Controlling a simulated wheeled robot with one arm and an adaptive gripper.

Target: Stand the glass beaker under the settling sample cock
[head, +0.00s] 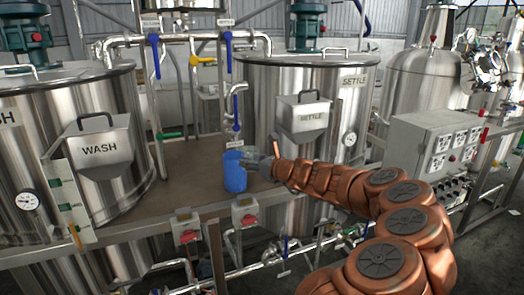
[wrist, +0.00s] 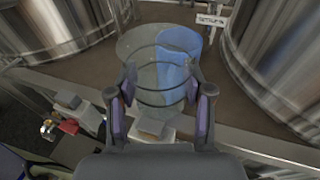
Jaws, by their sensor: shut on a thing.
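My gripper (wrist: 160,92) is shut on a clear glass beaker (wrist: 146,82), with one finger on each side of it. The beaker looks empty. In the head view my gripper (head: 258,163) is over the brown bench, beside a blue container (head: 235,178); the beaker is hard to make out there. The blue container also shows in the wrist view (wrist: 184,42), partly through the glass. A thin pipe with a blue-handled cock (head: 237,112) comes down above the blue container, with a small white tag (head: 234,143) below it. The cock's outlet is not clear.
The WASH tank (head: 95,110) stands left and the SETTLE tank (head: 300,90) right of the brown bench (head: 190,190). A pale round outline (wrist: 138,38) lies behind the beaker. Red-buttoned boxes (head: 186,228) line the front edge. A control box (head: 432,145) stands right.

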